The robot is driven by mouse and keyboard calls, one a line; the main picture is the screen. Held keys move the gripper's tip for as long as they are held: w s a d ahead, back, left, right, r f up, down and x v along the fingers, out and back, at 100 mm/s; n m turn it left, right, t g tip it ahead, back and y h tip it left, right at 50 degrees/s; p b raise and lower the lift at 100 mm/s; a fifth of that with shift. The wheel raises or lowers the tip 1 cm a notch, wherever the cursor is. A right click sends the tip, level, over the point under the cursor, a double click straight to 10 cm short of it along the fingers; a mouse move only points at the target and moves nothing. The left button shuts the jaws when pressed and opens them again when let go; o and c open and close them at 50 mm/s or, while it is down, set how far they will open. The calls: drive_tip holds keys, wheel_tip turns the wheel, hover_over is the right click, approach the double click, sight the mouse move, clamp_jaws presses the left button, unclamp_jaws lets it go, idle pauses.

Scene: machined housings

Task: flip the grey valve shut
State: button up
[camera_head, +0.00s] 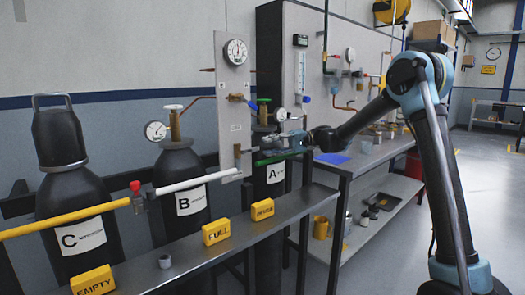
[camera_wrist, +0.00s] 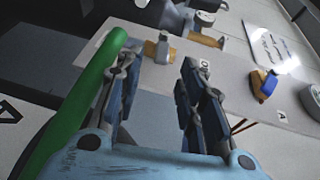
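My gripper (camera_head: 284,143) is at the right edge of the upright panel (camera_head: 229,120), just above the green pipe, in the head view. In the wrist view my gripper (camera_wrist: 158,66) is open, with its two fingers apart and nothing held between them. A small brass fitting with a grey end (camera_wrist: 160,48) shows beyond the gap, nearer the left finger. A larger grey body on a brass pipe (camera_wrist: 202,18) lies farther off at the top. I cannot tell for sure which is the grey valve. A brass valve with a blue handle (camera_wrist: 264,84) is to the right.
The green pipe (camera_wrist: 78,105) runs close along my left finger. A white pipe (camera_head: 195,182), a red-knobbed valve (camera_head: 136,188) and a yellow pipe (camera_head: 65,219) lie left in the head view. Black cylinders stand behind.

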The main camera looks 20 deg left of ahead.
drive_tip(key=v, duration=0.6)
drive_tip(key=shift+w, duration=0.25)
drive_tip(key=shift+d+f, duration=0.1)
